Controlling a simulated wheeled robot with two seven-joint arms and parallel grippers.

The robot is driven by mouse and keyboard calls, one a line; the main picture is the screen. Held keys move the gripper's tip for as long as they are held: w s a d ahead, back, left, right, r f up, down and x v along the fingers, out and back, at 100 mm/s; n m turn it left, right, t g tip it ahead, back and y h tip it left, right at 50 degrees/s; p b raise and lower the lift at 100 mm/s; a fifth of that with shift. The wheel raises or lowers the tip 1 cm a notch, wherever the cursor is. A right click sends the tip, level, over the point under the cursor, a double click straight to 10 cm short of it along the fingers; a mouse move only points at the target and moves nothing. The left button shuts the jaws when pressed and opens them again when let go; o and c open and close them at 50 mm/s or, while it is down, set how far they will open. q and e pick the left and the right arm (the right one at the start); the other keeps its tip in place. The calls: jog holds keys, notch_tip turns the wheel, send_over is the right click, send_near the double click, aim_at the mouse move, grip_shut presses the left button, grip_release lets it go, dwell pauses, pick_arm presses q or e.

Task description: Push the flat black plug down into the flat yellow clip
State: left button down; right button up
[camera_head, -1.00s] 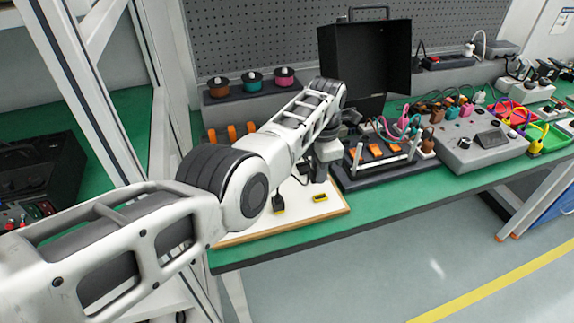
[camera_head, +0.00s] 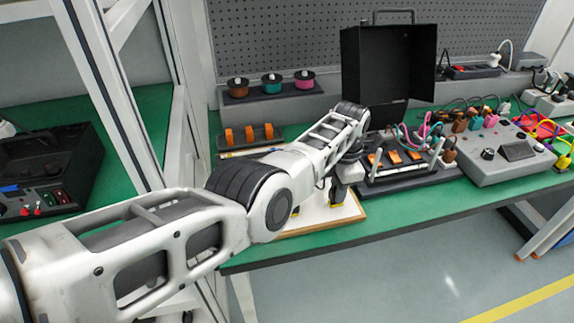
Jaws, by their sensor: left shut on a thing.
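My left gripper (camera_head: 344,180) comes down over the white board (camera_head: 318,219) and is shut on the flat black plug (camera_head: 338,191), which is small and mostly dark against the fingers. A flat yellow clip (camera_head: 337,206) lies on the board directly below the plug. The plug's lower end is at or just above the clip; I cannot tell if it is inside. Another yellow clip (camera_head: 295,212) shows partly beside my forearm, which hides much of the board. My right gripper is not in view.
A black tray with orange parts (camera_head: 405,168) stands right of the board. A grey control box (camera_head: 510,155) with coloured plugs is farther right. An open black case (camera_head: 388,65) and spools (camera_head: 270,82) stand behind. The green bench front edge (camera_head: 400,225) is clear.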

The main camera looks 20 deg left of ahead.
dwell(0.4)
pick_arm(q)
jog(key=shift+f+b, duration=0.55)
jog(key=shift+f, duration=0.1)
dwell(1.1)
jog(key=c, duration=1.2)
grip_release()
jog(key=shift+c, duration=0.2)
